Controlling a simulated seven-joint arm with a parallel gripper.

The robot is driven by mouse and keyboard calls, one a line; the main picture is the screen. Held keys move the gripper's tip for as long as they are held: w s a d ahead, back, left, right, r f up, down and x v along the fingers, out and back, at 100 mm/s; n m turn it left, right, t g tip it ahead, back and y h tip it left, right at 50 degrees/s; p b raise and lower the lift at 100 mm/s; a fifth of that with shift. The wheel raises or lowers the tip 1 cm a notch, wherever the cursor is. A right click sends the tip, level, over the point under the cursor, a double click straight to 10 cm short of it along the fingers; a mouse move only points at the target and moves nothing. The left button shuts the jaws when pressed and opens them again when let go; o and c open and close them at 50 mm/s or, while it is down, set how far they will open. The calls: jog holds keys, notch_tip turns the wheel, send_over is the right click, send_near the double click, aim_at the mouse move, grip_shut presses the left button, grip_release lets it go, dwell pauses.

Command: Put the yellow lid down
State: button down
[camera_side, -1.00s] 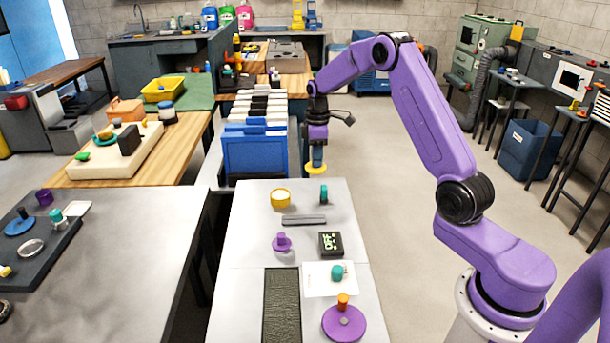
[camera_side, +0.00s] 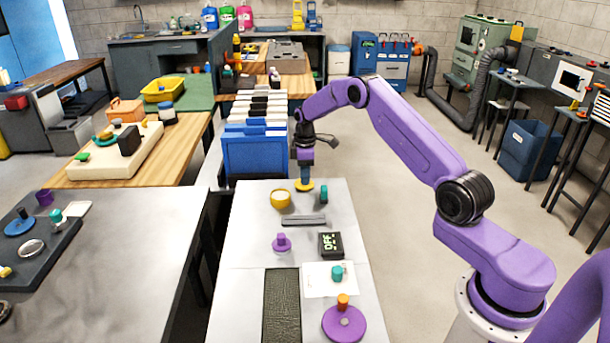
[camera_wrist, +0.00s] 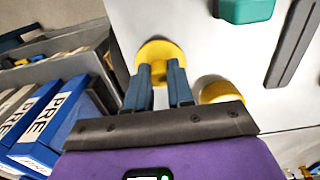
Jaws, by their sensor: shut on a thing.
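The yellow lid (camera_side: 305,186) is a round disc at the far end of the grey worktop, and it also shows in the wrist view (camera_wrist: 158,50). My gripper (camera_side: 305,177) is shut on the lid from above, its two fingers (camera_wrist: 159,70) meeting at the lid's raised middle. The lid is level and very close to the worktop; I cannot tell whether it touches. A yellow round pot (camera_side: 281,200) stands just to its left in the side view and shows partly behind my gripper in the wrist view (camera_wrist: 219,91).
A teal knob piece (camera_side: 324,194) stands close to the lid's right. A grey bar (camera_side: 304,220) lies nearer the camera. Blue binders (camera_side: 255,153) stand beyond the worktop's far edge. A purple piece (camera_side: 281,243) and a black display box (camera_side: 330,244) are farther forward.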

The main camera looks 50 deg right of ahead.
jog(key=shift+f, duration=0.2)
jog(key=c, duration=1)
grip_release()
